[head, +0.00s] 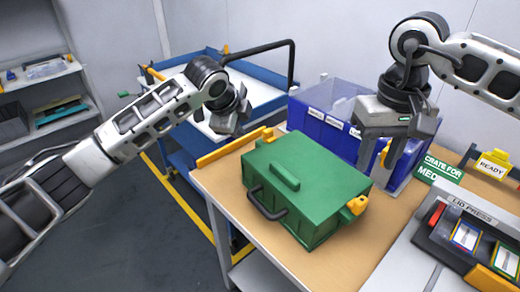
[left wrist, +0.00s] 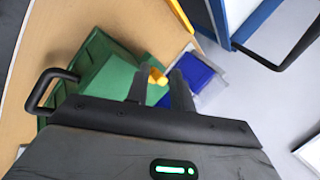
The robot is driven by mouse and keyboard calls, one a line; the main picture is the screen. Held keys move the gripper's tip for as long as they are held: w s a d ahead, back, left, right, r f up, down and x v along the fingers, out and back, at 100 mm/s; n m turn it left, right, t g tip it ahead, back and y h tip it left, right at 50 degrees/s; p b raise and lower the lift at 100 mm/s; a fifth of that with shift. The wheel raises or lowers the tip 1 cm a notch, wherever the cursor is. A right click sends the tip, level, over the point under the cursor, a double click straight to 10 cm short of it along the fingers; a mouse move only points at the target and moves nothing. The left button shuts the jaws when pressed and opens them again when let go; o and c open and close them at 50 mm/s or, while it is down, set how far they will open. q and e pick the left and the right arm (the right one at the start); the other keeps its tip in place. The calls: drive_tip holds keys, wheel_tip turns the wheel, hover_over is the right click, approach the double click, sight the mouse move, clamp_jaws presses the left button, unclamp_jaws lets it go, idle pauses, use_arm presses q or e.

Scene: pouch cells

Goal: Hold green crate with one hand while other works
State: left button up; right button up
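The green crate (head: 305,187) sits closed on the wooden table, with a dark front handle and yellow latches at its sides. It also shows in the left wrist view (left wrist: 110,78), below and ahead of the gripper. My left gripper (head: 230,125) hangs in the air beyond the crate's left back corner, apart from it. Its two fingers (left wrist: 160,92) stand apart with nothing seen held between them. My right gripper (head: 388,150) points down above the area right of the crate, near the blue bin. Its fingers look spread, and I see nothing held.
A blue bin (head: 325,130) stands behind the crate. A yellow "ready" sign (head: 493,164) stands at the far right. A blue cart (head: 268,92) stands behind left.

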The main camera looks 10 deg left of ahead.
sight(260, 204)
use_arm(q)
drive_tip(key=s+d+m+g, duration=0.1)
drive_tip(key=s+d, duration=0.1)
drive_tip(key=s+d+r+m+g, duration=0.1)
drive_tip(key=s+d, duration=0.1)
drive_tip(key=s+d+m+g, duration=0.1)
drive_tip(key=s+d, duration=0.1)
drive_tip(key=shift+s+r+m+g, duration=0.3)
drive_tip(key=shift+s+m, duration=0.05)
drive_tip(key=shift+m, duration=0.05)
drive_tip(key=s+d+r+m+g+y, duration=0.1)
drive_tip(key=s+m+g, duration=0.1)
drive_tip(key=s, duration=0.1)
drive_tip(key=s+d+r+m+g, duration=0.1)
drive_tip(key=s+m, duration=0.1)
drive_tip(key=s, duration=0.2)
wheel_tip(260, 204, down, 16)
drive_tip(key=shift+w+a+f, duration=0.1)
drive_tip(key=shift+w, duration=0.05)
clamp_jaws()
